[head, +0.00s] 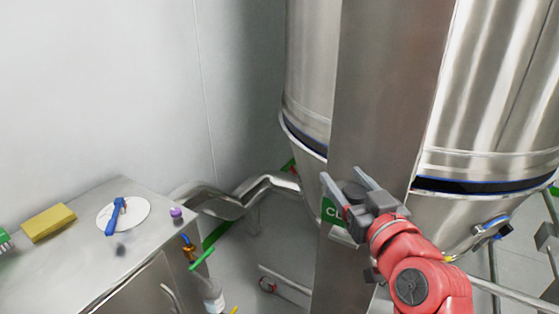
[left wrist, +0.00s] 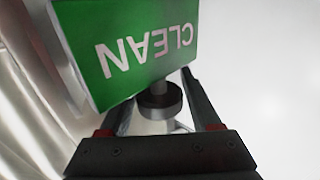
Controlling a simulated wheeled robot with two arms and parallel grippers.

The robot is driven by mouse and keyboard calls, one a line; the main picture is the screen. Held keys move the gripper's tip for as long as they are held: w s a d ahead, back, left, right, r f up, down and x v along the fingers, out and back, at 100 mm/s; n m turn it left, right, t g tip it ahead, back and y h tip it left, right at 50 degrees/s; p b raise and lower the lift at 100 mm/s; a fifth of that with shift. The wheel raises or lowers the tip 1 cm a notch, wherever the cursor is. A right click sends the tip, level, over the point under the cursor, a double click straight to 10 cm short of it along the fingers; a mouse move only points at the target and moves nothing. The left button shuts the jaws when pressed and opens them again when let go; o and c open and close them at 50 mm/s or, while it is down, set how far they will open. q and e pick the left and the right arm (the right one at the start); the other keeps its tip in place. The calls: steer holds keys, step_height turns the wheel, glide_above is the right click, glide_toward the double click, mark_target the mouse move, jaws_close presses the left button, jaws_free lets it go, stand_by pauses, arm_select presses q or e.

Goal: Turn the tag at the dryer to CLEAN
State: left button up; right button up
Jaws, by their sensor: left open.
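The green tag (head: 333,213) is on the front of a broad steel column (head: 385,90) before the dryer vessel (head: 490,100). In the head view its letters "CL" show; my left gripper hides the rest. In the left wrist view the tag (left wrist: 135,45) shows the full word CLEAN, upside down in that picture. A round grey knob (left wrist: 160,98) lies beside the tag. My left gripper (head: 342,173) is open, with its fingers on either side of the knob; I see gaps between fingers and knob. My right gripper is not in view.
A steel cabinet (head: 75,265) at the left carries a yellow block (head: 48,222), a white disc (head: 135,216) with a blue tool (head: 117,215), and a purple cap (head: 176,212). Steel pipes (head: 265,183) run low behind the column. A blue clamp (head: 490,228) sits at the vessel's lower right.

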arm_select(q)
steer(key=m+h+p, duration=0.2)
steer(key=h+p, duration=0.1)
steer(key=p, duration=0.1)
steer(key=d+m+g+h+p, duration=0.1)
steer(key=m+h+p, duration=0.2)
steer(key=h+p, duration=0.1)
steer(key=m+h+p, duration=0.2)
steer(key=h+p, duration=0.2)
steer(key=p, duration=0.2)
steer(key=shift+d+r, duration=0.3)
steer(key=shift+r, duration=0.1)
steer(key=shift+s+d+f+m+g+h+p, duration=0.1)
steer(key=shift+d+f+m+g+h+p, duration=0.1)
steer(key=shift+m+g+h+p, duration=0.35)
steer(key=shift+s+d+f+m+g+h+p, duration=0.15)
steer(key=shift+m+g+h, duration=0.2)
steer(key=shift+m+h, duration=0.5)
steer(key=shift+g+h, duration=0.3)
steer(key=shift+h, duration=0.2)
steer(key=shift+d+f+m+g+h, duration=0.1)
steer(key=shift+m+g+h, duration=0.2)
steer(key=shift+m+h, duration=0.1)
